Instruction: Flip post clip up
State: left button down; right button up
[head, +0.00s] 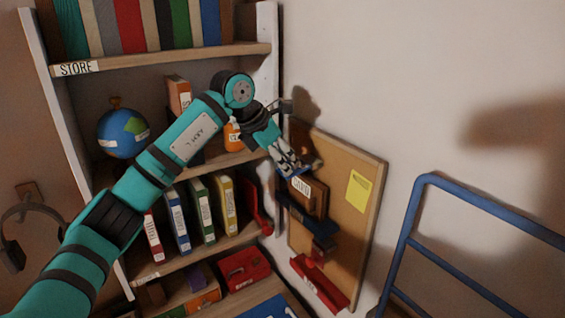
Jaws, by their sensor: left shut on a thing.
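My left gripper (290,167) reaches in from the left to the upper left part of the cork board (337,166). It is shut on a small part there, which looks like the post clip just above a brown wooden holder with a white label (302,186). The fingers hide most of the clip, so its angle cannot be told. My right gripper is not in view.
A bookcase (160,58) with books, a globe (123,133) and colored binders (201,210) stands left of the board. A yellow note (358,190) is on the board, and a red tray (318,283) is at its foot. A blue rail (480,205) stands right.

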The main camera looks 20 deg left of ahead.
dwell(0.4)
pick_arm(q)
jog(key=c, duration=1)
grip_release()
jog(key=shift+w, duration=0.1)
jog(key=shift+r, duration=0.1)
jog(key=v, duration=1.2)
jog(key=shift+d, duration=0.1)
